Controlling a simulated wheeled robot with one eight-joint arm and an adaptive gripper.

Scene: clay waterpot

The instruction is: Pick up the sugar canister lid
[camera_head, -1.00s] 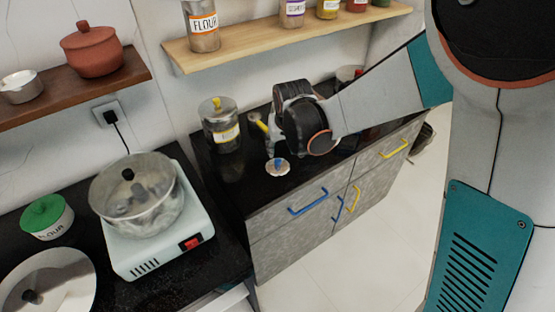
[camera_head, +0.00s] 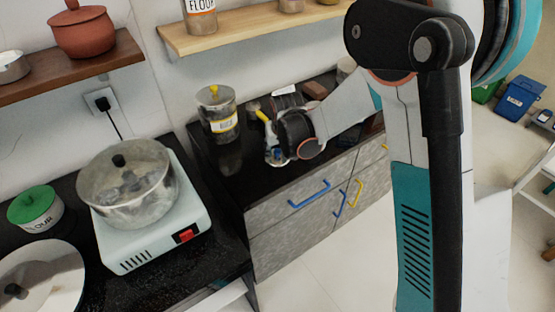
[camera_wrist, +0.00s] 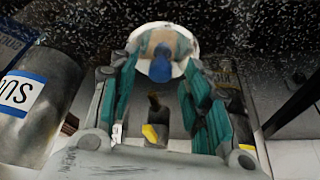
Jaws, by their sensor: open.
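The sugar canister lid is a small pale disc with a blue knob (camera_wrist: 160,66). In the wrist view it lies on the dark speckled counter at top centre, knob towards me. My gripper (camera_wrist: 163,78) is open, with a teal-padded finger on each side of the line to the lid. The knob shows between the fingertips; I cannot tell whether they touch it. In the head view my gripper (camera_head: 275,152) is low over the counter and mostly covers the lid. A canister with a blue-framed label reading "SU" (camera_wrist: 32,98) stands at left in the wrist view.
A glass canister with a yellow knob (camera_head: 217,115) stands left of my gripper on the dark counter. Drawers with blue and yellow handles (camera_head: 309,195) are below. A wooden shelf (camera_head: 240,38) is above. A hotplate with a pot (camera_head: 128,190) is at left.

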